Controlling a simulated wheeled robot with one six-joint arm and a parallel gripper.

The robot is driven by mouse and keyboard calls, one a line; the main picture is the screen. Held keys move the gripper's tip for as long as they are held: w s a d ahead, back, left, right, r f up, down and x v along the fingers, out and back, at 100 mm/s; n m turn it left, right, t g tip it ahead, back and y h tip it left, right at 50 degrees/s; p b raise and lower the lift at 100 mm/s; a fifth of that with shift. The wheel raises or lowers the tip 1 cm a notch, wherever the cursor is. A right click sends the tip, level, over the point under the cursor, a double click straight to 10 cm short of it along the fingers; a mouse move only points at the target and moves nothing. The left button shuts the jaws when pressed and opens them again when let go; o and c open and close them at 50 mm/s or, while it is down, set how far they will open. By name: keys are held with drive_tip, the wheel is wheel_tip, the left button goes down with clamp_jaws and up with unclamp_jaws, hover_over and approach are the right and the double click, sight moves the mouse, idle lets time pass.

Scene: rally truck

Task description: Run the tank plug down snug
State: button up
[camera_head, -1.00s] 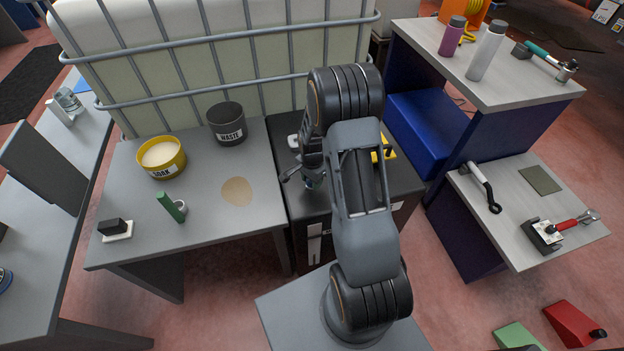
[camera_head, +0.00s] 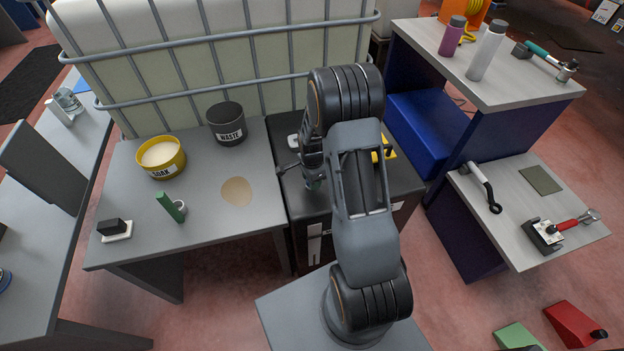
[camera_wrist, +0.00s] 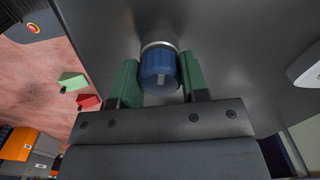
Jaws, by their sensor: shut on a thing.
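The tank plug (camera_wrist: 159,72) is a blue knurled cap with a pale mark on its end, in the middle of the wrist view. It sits at a silver collar (camera_wrist: 158,45) on a dark grey metal surface (camera_wrist: 225,50). My gripper (camera_wrist: 160,84) has its green-padded fingers on either side of the plug and is shut on it. In the head view my gripper (camera_head: 313,183) points down over the black cabinet top (camera_head: 280,135), left of my arm. The plug is hard to make out there. Its thread and how deep it sits cannot be seen.
The caged tank (camera_head: 230,55) is behind. A yellow item (camera_head: 386,153) is close right of my arm on the cabinet.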

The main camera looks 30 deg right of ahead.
drive_tip(key=shift+m, duration=0.3)
drive_tip(key=shift+m, duration=0.8)
drive_tip(key=shift+m, duration=0.9)
drive_tip(key=shift+m, duration=0.9)
drive_tip(key=o, duration=0.5)
